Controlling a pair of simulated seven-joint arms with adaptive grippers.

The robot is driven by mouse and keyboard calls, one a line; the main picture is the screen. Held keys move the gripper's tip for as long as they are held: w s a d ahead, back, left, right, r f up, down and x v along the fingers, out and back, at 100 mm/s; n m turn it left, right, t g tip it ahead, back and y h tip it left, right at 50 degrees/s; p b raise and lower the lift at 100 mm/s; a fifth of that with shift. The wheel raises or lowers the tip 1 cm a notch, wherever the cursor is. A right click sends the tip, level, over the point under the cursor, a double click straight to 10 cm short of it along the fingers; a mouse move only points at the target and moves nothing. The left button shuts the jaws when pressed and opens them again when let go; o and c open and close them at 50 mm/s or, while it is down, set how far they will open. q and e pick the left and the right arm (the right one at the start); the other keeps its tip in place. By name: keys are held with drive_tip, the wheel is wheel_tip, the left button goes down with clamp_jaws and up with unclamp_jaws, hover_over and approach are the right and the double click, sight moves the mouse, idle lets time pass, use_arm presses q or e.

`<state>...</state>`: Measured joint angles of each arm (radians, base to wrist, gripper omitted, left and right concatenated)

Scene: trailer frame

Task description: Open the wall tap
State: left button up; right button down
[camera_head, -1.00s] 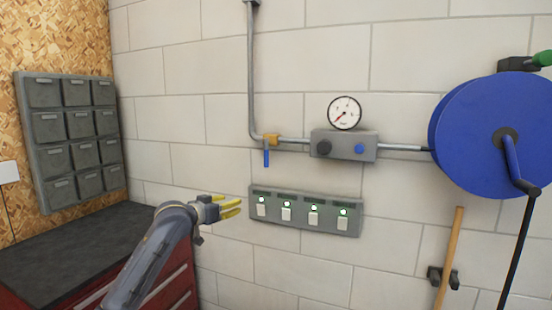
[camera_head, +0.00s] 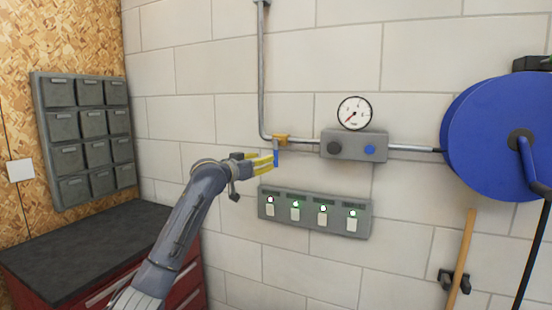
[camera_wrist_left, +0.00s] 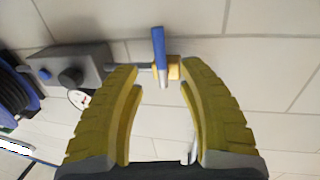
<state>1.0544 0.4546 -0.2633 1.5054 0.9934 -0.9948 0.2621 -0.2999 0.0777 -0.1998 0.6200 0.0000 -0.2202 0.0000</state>
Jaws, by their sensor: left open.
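The wall tap is a brass body (camera_head: 281,140) on a grey pipe, with a blue lever handle (camera_head: 276,157) hanging straight down from it. My left gripper (camera_head: 268,163) is at the handle in the head view, its yellow fingers pointing right toward the wall. In the left wrist view the fingers (camera_wrist_left: 160,95) are open, and the blue handle (camera_wrist_left: 159,48) shows between and just beyond their tips, with the brass body (camera_wrist_left: 174,68) beside it. My right gripper is out of view.
A grey regulator box (camera_head: 353,145) with a gauge (camera_head: 354,113) is right of the tap. A switch panel (camera_head: 315,213) sits below. A blue hose reel (camera_head: 500,140) is at right, grey bins (camera_head: 88,140) and a dark-topped cabinet (camera_head: 75,250) at left.

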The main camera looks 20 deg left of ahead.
sight(276, 157)
use_arm(q)
drive_tip(key=shift+x, duration=4.25)
drive_tip(key=shift+f, duration=0.1)
drive_tip(key=shift+c, duration=0.2)
clamp_jaws()
